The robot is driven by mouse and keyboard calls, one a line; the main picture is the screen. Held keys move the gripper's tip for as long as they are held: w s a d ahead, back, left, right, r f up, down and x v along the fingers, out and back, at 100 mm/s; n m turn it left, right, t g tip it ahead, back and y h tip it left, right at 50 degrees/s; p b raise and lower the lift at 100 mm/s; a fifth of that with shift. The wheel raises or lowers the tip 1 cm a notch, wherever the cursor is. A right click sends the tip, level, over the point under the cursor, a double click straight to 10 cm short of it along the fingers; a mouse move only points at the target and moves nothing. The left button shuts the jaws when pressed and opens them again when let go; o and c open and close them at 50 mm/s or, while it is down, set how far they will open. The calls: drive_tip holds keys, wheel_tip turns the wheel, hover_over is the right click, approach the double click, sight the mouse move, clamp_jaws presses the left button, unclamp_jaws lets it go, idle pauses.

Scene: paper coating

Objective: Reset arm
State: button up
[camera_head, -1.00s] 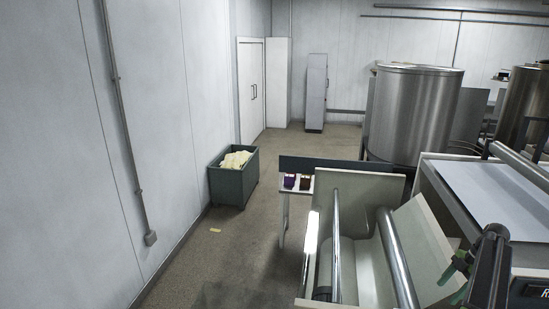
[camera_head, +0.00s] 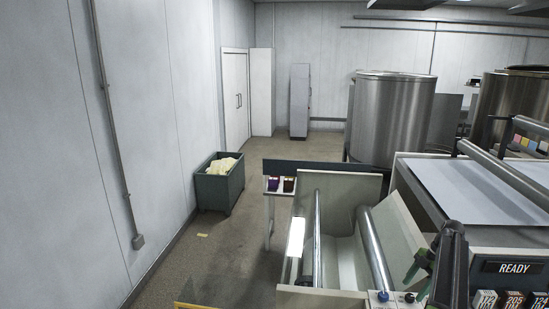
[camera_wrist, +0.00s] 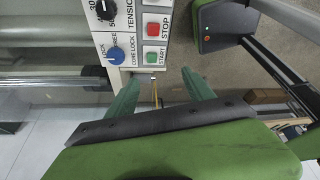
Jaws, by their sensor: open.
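My gripper (camera_wrist: 160,84) shows in the wrist view as two green fingers spread apart, with nothing between them. It is in front of a white control panel (camera_wrist: 133,40) with a red STOP button (camera_wrist: 153,29), a green START button (camera_wrist: 152,57) and a blue core lock knob (camera_wrist: 115,55). I cannot tell whether the fingertips touch the panel. In the head view my dark arm and green gripper (camera_head: 416,270) are at the lower right, in front of the coating machine.
The machine's rollers (camera_head: 372,245) and a READY display (camera_head: 514,268) are close by. A steel tank (camera_head: 392,115) stands behind. A green bin (camera_head: 219,186) with pale material is at the left wall. The floor (camera_head: 222,250) between wall and machine is mostly clear.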

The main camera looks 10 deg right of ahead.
drive_tip(key=w+a+f+n+g+b, duration=0.1)
drive_tip(key=w+a+f+b, duration=0.25)
drive_tip(key=a, duration=0.75)
drive_tip(key=w+a+f+n+h+b, duration=0.15)
drive_tip(key=a+f+b, duration=0.3)
drive_tip(key=a, duration=0.55)
drive_tip(key=w+a+f+n+g+b, duration=0.1)
drive_tip(key=w+a+f+b, duration=0.3)
drive_tip(key=a, duration=0.7)
drive_tip(key=s+a+f+m+h+b, duration=0.1)
drive_tip(key=s+a+f+m+b, duration=0.2)
drive_tip(key=a+m, duration=0.5)
drive_tip(key=s+a+f+m+t+h+b, duration=0.1)
drive_tip(key=s+a+f+m, duration=0.4)
drive_tip(key=m, duration=0.7)
drive_tip(key=s+a+h+b, duration=0.1)
drive_tip(key=s+a+b, duration=0.1)
drive_tip(key=a, duration=0.2)
drive_tip(key=shift+s+a+f+t, duration=0.2)
drive_tip(key=shift+s+a+t, duration=0.05)
drive_tip(key=shift+s+t, duration=0.1)
